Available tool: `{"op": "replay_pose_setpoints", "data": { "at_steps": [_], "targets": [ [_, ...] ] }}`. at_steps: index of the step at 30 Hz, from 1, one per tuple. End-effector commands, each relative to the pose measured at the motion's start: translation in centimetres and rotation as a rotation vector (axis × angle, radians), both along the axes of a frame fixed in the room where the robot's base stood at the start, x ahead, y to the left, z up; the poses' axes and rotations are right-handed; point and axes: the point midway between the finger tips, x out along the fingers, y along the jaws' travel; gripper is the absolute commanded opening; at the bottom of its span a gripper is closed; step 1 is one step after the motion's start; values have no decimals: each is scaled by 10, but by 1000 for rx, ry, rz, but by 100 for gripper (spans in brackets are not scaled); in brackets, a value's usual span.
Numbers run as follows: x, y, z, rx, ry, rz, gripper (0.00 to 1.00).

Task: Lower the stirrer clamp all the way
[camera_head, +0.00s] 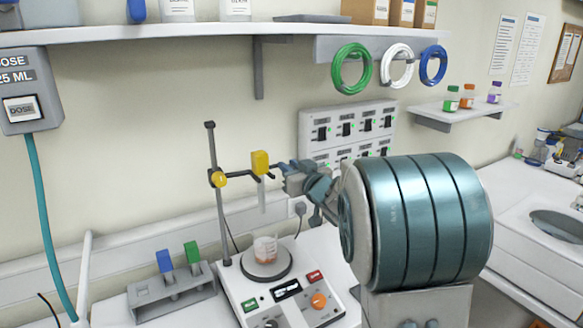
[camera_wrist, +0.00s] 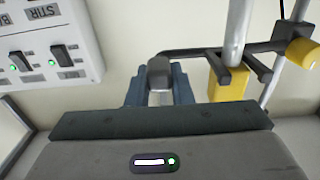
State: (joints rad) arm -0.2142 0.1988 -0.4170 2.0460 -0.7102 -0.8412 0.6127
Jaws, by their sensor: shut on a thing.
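The stirrer clamp is a dark horizontal bar on an upright rod (camera_head: 217,170), with a yellow knob (camera_head: 218,179) at the rod and a yellow block (camera_head: 260,163) further out. A pale probe (camera_head: 262,195) hangs below the block, above a beaker (camera_head: 265,249) of reddish liquid on the stirrer's round plate (camera_head: 268,268). My gripper (camera_head: 284,172) is shut on the bar's right end. In the wrist view, my gripper (camera_wrist: 158,90) has its two blue-grey fingers around the dark end piece (camera_wrist: 159,72). The yellow block (camera_wrist: 228,84) shows beside it.
A grey rack (camera_head: 172,296) with a blue-topped and a green-topped item stands left of the stirrer base (camera_head: 290,305). A switch panel (camera_head: 348,130) is on the wall behind. My arm covers much of the bench's right side.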

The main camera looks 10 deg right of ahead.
Motion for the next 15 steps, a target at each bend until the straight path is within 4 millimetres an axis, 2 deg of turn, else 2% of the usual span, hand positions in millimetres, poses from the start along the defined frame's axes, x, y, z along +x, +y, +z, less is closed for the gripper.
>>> {"op": "replay_pose_setpoints", "data": {
  "at_steps": [1,15],
  "targets": [
    [0,-1,-16,0,2,-1,0],
    [0,0,-80,-1,3,-1,0]
  ]
}}
